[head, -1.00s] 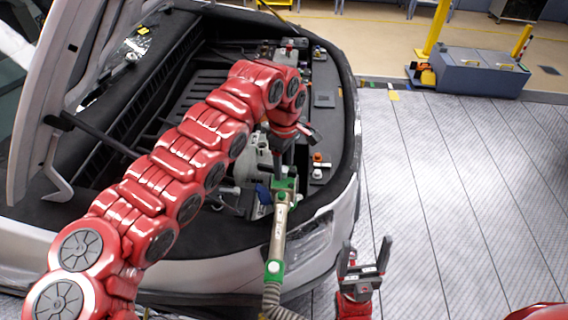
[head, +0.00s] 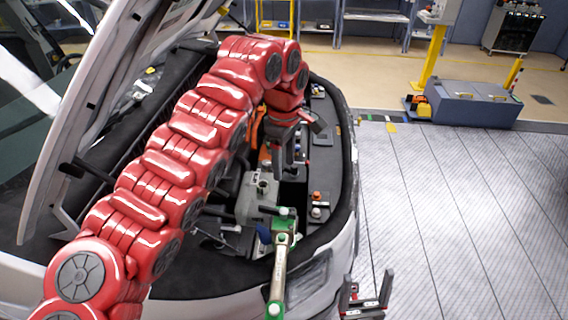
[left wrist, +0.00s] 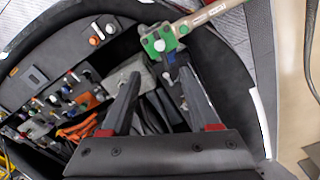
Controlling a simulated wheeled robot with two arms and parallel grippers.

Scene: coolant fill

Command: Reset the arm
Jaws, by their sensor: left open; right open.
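My left arm reaches over the open engine bay in the head view. My left gripper (head: 289,172) points down over the bay, open and empty, behind the green-headed filling tool (head: 281,262). The tool has a beige tube and slants over the car's front edge. Its green head (left wrist: 160,40) shows in the left wrist view just beyond the open fingers (left wrist: 158,84), apparently apart from them. A grey reservoir (head: 256,196) sits beside the tool's head; whether they are joined is unclear.
The raised hood (head: 75,110) stands at the left of the bay. Orange and white caps (head: 316,204) sit on the bay's right side. A grey-blue box (head: 465,111) stands on the floor behind right, near yellow posts (head: 431,55). The floor right of the car is clear.

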